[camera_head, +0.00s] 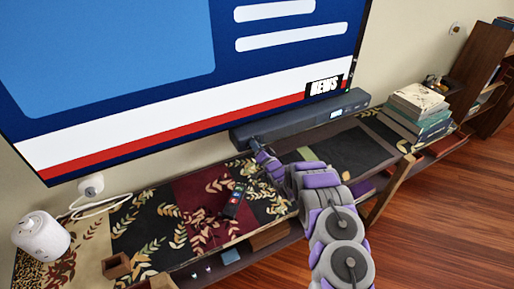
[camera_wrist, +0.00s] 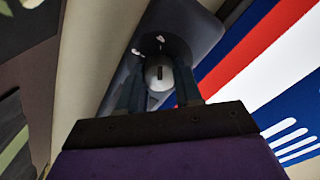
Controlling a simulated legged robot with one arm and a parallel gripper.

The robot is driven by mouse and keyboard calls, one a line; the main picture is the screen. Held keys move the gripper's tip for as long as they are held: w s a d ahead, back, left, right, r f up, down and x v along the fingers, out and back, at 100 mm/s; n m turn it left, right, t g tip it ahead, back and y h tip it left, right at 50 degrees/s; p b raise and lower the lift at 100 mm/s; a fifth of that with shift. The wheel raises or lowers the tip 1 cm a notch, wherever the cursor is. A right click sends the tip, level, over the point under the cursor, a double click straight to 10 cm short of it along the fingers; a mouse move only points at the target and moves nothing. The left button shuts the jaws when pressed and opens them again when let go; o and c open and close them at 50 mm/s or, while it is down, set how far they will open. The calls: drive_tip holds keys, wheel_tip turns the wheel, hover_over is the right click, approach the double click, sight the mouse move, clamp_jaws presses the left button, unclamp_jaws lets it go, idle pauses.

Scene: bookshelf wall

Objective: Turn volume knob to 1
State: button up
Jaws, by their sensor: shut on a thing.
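The volume knob (camera_wrist: 158,74) is a round pale knob with a dark mark, set in the end of the dark grey soundbar in the wrist view. The soundbar (camera_head: 305,117) lies along the back of the bench under the TV in the head view. My gripper (camera_wrist: 160,88) has its two fingers on either side of the knob and is shut on it. In the head view my gripper (camera_head: 256,146) is at the soundbar's left end, and the knob cannot be made out there.
A large TV (camera_head: 180,70) is close above the soundbar. A white round device (camera_head: 42,237) stands at the left, and stacked books (camera_head: 417,104) stand at the right. Wooden floor (camera_head: 440,215) is open at front right.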

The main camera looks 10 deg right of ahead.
drive_tip(key=shift+f+n, duration=0.1)
drive_tip(key=shift+n, duration=0.3)
drive_tip(key=shift+s+a+f+n+b, duration=0.15)
drive_tip(key=shift+n+b, duration=0.2)
drive_tip(key=shift+n, duration=5.45)
drive_tip(key=shift+f+n+b, duration=0.15)
drive_tip(key=shift+n+b, duration=0.2)
drive_tip(key=shift+n, duration=5.45)
drive_tip(key=shift+s+a+f+n+b, duration=0.15)
drive_tip(key=shift+n+b, duration=0.2)
drive_tip(key=shift+n, duration=5.45)
drive_tip(key=shift+d+f, duration=0.1)
drive_tip(key=o, duration=0.9)
drive_tip(key=shift+w, duration=0.15)
drive_tip(key=shift+c, duration=0.2)
drive_tip(key=shift+o, duration=0.9)
drive_tip(key=shift+r, duration=0.25)
